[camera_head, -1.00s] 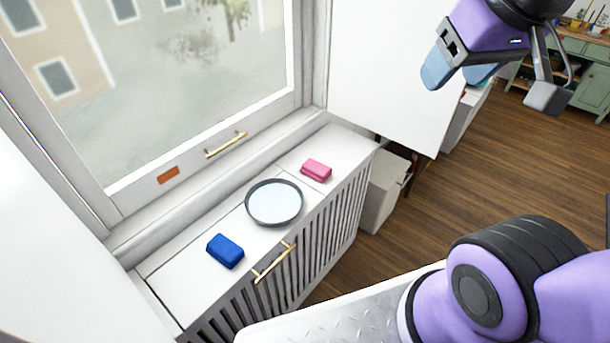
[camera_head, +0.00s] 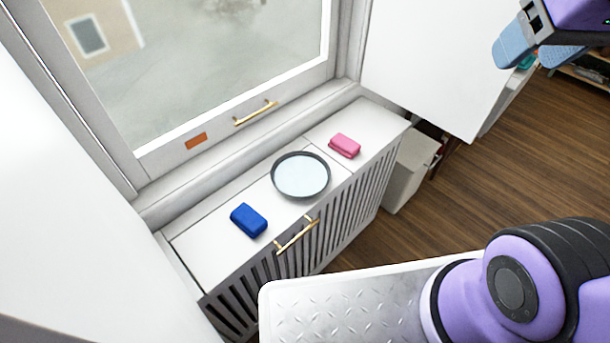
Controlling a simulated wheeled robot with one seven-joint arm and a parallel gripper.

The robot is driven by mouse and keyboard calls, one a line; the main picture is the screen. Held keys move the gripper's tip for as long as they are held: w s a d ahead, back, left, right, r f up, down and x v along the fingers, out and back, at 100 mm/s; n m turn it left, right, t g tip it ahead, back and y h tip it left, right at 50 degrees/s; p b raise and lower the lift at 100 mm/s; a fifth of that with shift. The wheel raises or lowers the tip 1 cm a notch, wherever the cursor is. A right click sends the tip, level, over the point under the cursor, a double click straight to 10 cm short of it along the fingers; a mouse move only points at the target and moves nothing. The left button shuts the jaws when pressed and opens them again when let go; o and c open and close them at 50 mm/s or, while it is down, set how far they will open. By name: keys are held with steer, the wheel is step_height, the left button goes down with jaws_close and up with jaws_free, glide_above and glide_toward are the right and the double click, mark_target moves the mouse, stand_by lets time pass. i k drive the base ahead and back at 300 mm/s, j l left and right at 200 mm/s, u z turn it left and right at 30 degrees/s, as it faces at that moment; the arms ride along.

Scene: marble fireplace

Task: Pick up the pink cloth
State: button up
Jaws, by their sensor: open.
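The pink cloth (camera_head: 344,146) is a small folded block lying on the right part of the white cabinet top, near its far end. My gripper (camera_head: 541,55) is at the upper right, high above the floor and well apart from the cloth. It is open, with blue pads on its fingers and nothing seen between them. Part of it is cut off by the picture edge.
A round dark-rimmed dish (camera_head: 300,196) and a blue block (camera_head: 248,220) lie on the slatted white cabinet (camera_head: 196,259). A window with a gold handle (camera_head: 255,112) stands behind. A white panel (camera_head: 440,60) rises at the right end. Wooden floor (camera_head: 540,150) is open to the right.

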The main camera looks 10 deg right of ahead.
mark_target(341, 143)
steer(key=i+l, duration=0.35)
steer(key=i+l+u, duration=0.15)
steer(key=u, duration=0.15)
steer(key=i+l+u, duration=0.1)
steer(key=l+u, duration=0.2)
steer(key=i+l+u, duration=0.1)
steer(key=l+u, duration=0.2)
steer(key=u, duration=0.8)
